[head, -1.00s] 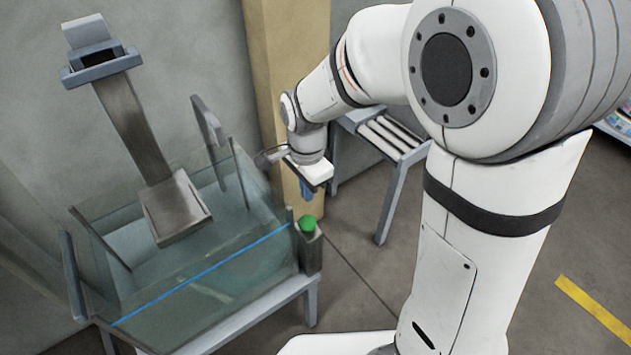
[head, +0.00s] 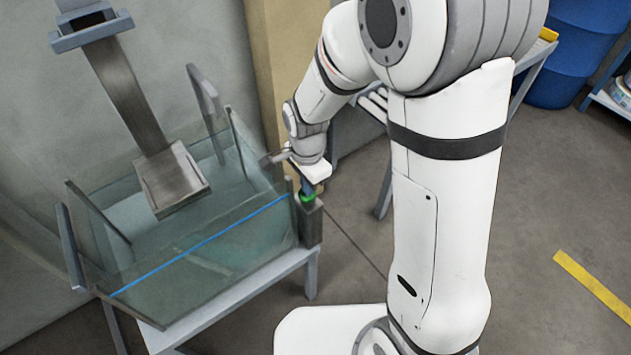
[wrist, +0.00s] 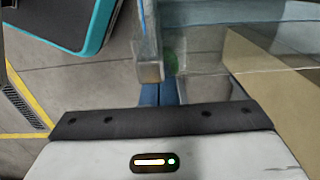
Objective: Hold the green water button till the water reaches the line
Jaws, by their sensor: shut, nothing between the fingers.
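The green button (head: 307,198) sits on a grey post at the right front corner of a glass tank (head: 225,268). A blue line (head: 200,246) runs across the tank's front pane. Pale water shows inside, but its exact level against the line is hard to read. My gripper (head: 307,188) is shut and empty, pointing down with its blue fingertips at the button's top and partly covering it. Whether the button is pressed in cannot be told. In the wrist view the button (wrist: 171,62) shows just beyond the blue fingers (wrist: 159,93).
A metal chute (head: 130,95) slopes down into the tank from the back. The tank stands on a grey frame (head: 230,310). A roller stand (head: 375,105) is behind my arm. Blue drums (head: 570,60) stand at the back right. Floor at the right is clear, with a yellow stripe (head: 592,287).

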